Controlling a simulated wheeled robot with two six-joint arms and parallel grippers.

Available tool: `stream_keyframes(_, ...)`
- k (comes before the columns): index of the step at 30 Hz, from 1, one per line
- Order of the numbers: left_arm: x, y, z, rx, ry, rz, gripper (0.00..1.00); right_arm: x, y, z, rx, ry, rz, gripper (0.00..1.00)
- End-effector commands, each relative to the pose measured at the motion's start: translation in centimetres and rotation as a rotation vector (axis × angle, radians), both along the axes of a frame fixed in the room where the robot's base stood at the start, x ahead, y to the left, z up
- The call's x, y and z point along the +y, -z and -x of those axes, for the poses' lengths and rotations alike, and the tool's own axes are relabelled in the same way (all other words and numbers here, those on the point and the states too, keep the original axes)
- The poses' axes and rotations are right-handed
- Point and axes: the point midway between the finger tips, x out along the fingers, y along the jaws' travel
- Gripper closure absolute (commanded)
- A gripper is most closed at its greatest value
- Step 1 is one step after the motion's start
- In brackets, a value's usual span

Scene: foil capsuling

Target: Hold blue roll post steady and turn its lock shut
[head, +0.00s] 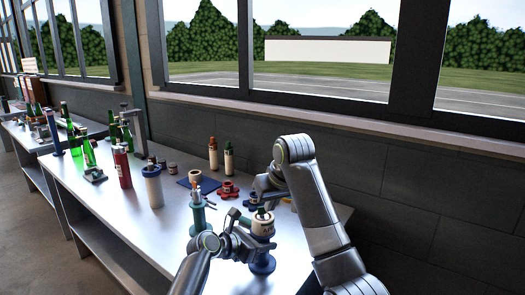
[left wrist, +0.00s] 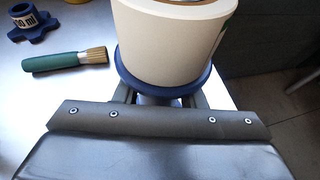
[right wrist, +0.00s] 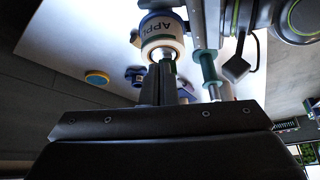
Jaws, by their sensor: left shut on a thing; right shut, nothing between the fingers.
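The blue roll post (head: 262,264) stands upright near the table's front right, carrying a cream roll (head: 263,228). In the left wrist view, the roll (left wrist: 168,38) sits on the post's blue flange (left wrist: 165,90). My left gripper (head: 250,246) is shut on the post just below that flange. My right gripper (head: 262,205) is shut and empty, its fingertips at the top of the roll. In the right wrist view, the closed fingers (right wrist: 165,72) reach a small pale metal piece in front of the lettered roll (right wrist: 160,30). I cannot tell the lock's position.
A teal post (head: 197,218) stands left of the blue post. A green-handled brush (left wrist: 68,62) and a blue lobed knob (left wrist: 32,22) lie nearby. The window wall is behind.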

Motion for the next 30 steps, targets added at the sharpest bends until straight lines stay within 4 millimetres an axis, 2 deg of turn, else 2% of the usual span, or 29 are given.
stream_keyframes(6,0.0,0.2,0.0,0.004,0.000,-0.001,1.00,-0.1,-2.8,-0.1,-0.002,0.001,0.000,1.00)
stream_keyframes(12,0.0,0.2,0.0,0.004,0.000,-0.001,1.00,0.0,-4.6,0.0,0.000,0.000,-0.001,1.00)
stream_keyframes(22,0.0,0.2,0.0,0.004,0.000,-0.001,1.00,0.0,-4.8,0.0,0.001,0.000,0.000,1.00)
stream_keyframes(27,0.0,0.2,0.0,0.004,0.000,-0.001,1.00,1.5,-5.7,0.9,-0.002,-0.002,-0.001,1.00)
stream_keyframes(30,0.0,0.2,0.0,0.004,0.000,-0.001,1.00,1.7,-5.5,1.1,0.001,0.000,0.000,1.00)
